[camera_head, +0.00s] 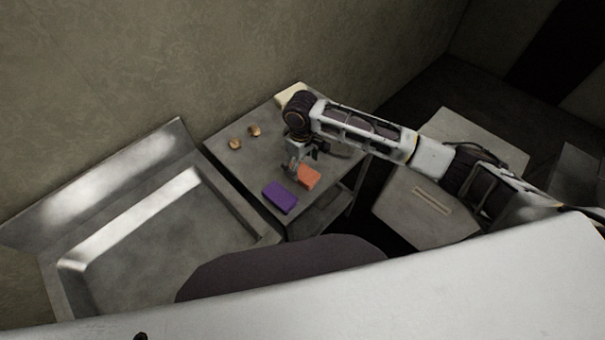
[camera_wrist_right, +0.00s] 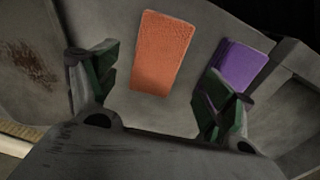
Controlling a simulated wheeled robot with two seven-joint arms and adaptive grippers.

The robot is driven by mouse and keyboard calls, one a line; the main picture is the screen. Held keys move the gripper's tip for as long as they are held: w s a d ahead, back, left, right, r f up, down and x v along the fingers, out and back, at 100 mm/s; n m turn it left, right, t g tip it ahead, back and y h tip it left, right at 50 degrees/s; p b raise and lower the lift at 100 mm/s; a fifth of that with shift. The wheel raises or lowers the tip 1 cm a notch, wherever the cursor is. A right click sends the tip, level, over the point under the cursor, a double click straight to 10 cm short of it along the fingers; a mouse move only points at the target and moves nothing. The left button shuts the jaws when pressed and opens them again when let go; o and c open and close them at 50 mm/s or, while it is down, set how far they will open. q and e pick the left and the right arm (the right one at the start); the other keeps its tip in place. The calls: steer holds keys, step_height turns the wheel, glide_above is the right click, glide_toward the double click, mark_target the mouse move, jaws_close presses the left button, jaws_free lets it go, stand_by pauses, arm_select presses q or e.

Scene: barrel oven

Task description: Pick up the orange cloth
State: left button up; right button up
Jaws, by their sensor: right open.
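The orange cloth (camera_head: 308,177) lies flat on the grey table, beside a purple cloth (camera_head: 280,197). My right gripper (camera_head: 293,166) is just above the table at the orange cloth's upper left in the head view. In the right wrist view the orange cloth (camera_wrist_right: 163,52) lies ahead of and between the open fingers of the right gripper (camera_wrist_right: 157,88), with nothing held. The purple cloth (camera_wrist_right: 238,66) shows there behind the right-hand finger, which partly hides it. My left gripper is not in view.
The small grey table (camera_head: 240,165) also bears two brass-coloured round items (camera_head: 245,136) and a cream block (camera_head: 290,95) near the wall. A metal sink basin (camera_head: 150,230) stands left of it. A pale cabinet (camera_head: 425,205) stands to the right.

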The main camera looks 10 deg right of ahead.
mark_target(303, 172)
steer(key=shift+f, duration=0.15)
steer(key=shift+d+f+p, duration=0.15)
steer(key=shift+f+p, duration=0.05)
steer(key=shift+f, duration=1.05)
steer(key=shift+d+f+p, duration=0.1)
steer(key=shift+f+p, duration=0.05)
steer(key=shift+f, duration=1.1)
steer(key=c, duration=1.1)
